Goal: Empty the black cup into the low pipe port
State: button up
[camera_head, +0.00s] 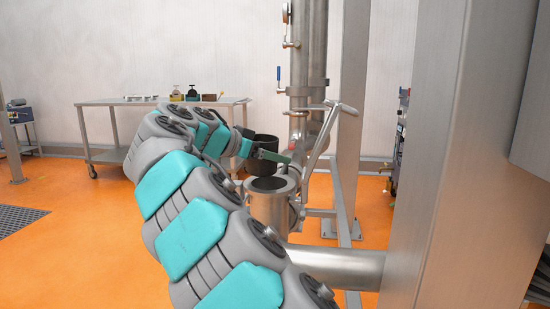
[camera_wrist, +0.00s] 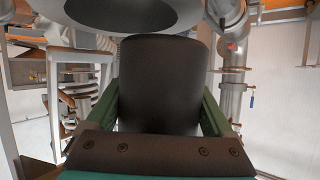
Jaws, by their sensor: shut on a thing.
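My gripper (camera_head: 268,155) is shut on the black cup (camera_head: 262,144), just behind and above the low pipe port (camera_head: 268,200). The port is an open-topped steel pipe end with a dark round opening. In the wrist view the black cup (camera_wrist: 162,80) sits between the green fingers of my gripper (camera_wrist: 162,108). The port's round rim (camera_wrist: 85,15) shows at the top of that view, beyond the cup. The cup looks about upright in the head view, and its contents are not visible.
A tall steel pipe with gauges (camera_head: 308,70) and a lever handle (camera_head: 322,130) stand close beside the port. A thick steel column (camera_head: 440,150) fills the right. A table (camera_head: 110,103) with small items stands at the back left. Orange floor at left is mostly open.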

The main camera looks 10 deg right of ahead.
jog(key=m+t+b, duration=0.1)
jog(key=b, duration=0.1)
jog(key=w+a+r+m+y+b, duration=0.1)
jog(key=m+b, duration=0.1)
jog(key=shift+w+t+b, duration=0.1)
jog(key=shift+t+b, duration=0.3)
jog(key=shift+a+r, duration=0.1)
jog(key=shift+r, duration=0.1)
jog(key=shift+y, duration=0.3)
jog(key=m+b, duration=0.1)
jog(key=b, duration=0.1)
jog(key=shift+a+t+b, duration=0.15)
jog(key=shift+t+b, duration=0.25)
jog(key=shift+w+a+r+m+b, duration=0.1)
jog(key=shift+r+m+b, duration=0.15)
jog(key=shift+m+b, duration=0.15)
jog(key=shift+f+m+t+y+b, duration=0.2)
jog(key=shift+m+t+y+b, duration=0.15)
jog(key=shift+b, duration=0.75)
jog(key=shift+r+m+t+b, duration=0.25)
jog(key=shift+m+b, duration=0.1)
jog(key=shift+b, duration=0.4)
